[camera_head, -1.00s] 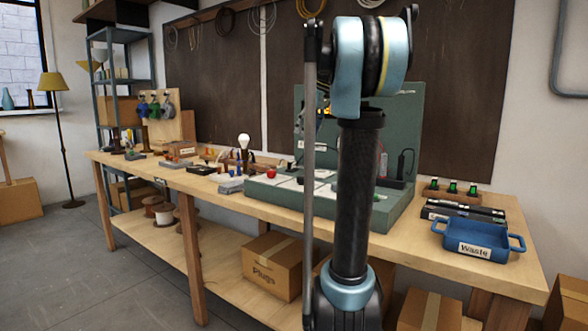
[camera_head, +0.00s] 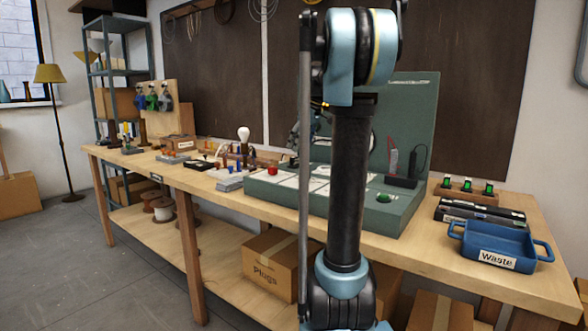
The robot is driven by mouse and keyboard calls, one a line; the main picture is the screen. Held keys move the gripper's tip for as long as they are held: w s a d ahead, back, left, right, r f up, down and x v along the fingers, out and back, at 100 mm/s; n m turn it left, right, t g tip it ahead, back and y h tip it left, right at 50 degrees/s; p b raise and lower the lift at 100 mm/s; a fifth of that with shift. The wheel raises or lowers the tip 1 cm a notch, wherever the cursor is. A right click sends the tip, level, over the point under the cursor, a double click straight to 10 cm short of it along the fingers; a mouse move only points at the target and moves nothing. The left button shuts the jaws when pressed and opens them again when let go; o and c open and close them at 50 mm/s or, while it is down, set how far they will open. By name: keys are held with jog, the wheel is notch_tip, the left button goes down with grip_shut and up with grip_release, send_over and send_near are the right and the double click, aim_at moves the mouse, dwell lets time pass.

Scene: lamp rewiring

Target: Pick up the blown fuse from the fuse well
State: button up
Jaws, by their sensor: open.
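The green test case (camera_head: 415,130) stands open on the workbench, with its lid upright at the back. White panels (camera_head: 285,180) lie on its deck, with a red knob (camera_head: 272,170) at the left and a green button (camera_head: 384,197) at the right front. I cannot make out the fuse well or the blown fuse. My upright arm hides the middle of the case. A small part of my arm's far end shows behind the thin rod, over the case. My gripper's fingers are hidden behind my arm.
A blue waste tray (camera_head: 486,242) stands at the bench's right end, beside dark flat cases (camera_head: 480,213) and a wooden block with green-topped pieces (camera_head: 466,193). A lamp bulb (camera_head: 243,134) and small parts crowd the bench to the left. Cardboard boxes (camera_head: 270,266) sit below.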

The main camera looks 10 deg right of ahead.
aim_at(295, 157)
jog(key=shift+x, duration=3.6)
jog(key=shift+c, duration=0.3)
jog(key=c, duration=1.1)
